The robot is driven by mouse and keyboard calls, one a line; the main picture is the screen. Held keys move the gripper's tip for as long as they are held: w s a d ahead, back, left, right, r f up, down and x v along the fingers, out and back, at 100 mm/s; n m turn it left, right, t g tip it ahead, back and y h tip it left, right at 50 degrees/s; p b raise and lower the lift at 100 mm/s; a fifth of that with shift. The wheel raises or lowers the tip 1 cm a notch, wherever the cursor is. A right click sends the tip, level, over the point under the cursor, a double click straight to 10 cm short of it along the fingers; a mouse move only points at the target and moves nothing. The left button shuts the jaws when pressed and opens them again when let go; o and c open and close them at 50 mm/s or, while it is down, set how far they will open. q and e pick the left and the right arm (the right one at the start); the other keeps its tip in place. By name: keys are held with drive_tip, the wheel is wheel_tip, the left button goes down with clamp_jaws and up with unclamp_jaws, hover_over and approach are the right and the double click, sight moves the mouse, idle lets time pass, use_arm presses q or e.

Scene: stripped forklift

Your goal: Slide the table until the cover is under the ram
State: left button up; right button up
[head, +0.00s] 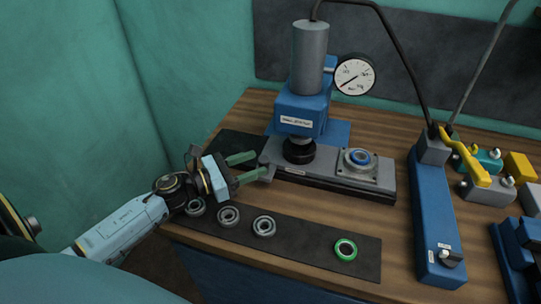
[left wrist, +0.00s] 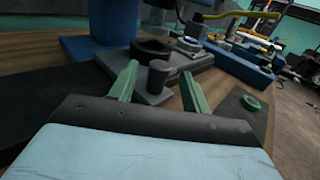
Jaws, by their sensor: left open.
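The sliding table (head: 322,181) is a long grey plate on a dark rail under the blue press. The cover (head: 358,168), a square grey plate with a blue ring in it, sits on the table's right part, to the right of the ram. My left gripper (head: 264,163) is open at the table's left end. In the left wrist view, a dark upright post (left wrist: 157,78) stands between its green fingers, with gaps visible. My right gripper is not in view.
A dark mat (head: 308,245) in front holds several grey bearings (head: 264,226) and a green ring (head: 346,249). A blue pump (head: 432,215) with a yellow lever (head: 472,163) stands at right. A pressure gauge (head: 354,75) is beside the press. Small blocks lie at far right.

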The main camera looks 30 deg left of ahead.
sight(271, 169)
use_arm(q)
drive_tip(key=x, duration=0.5)
drive_tip(key=shift+w+d+p, duration=0.2)
drive_tip(key=shift+w+p, duration=0.1)
clamp_jaws()
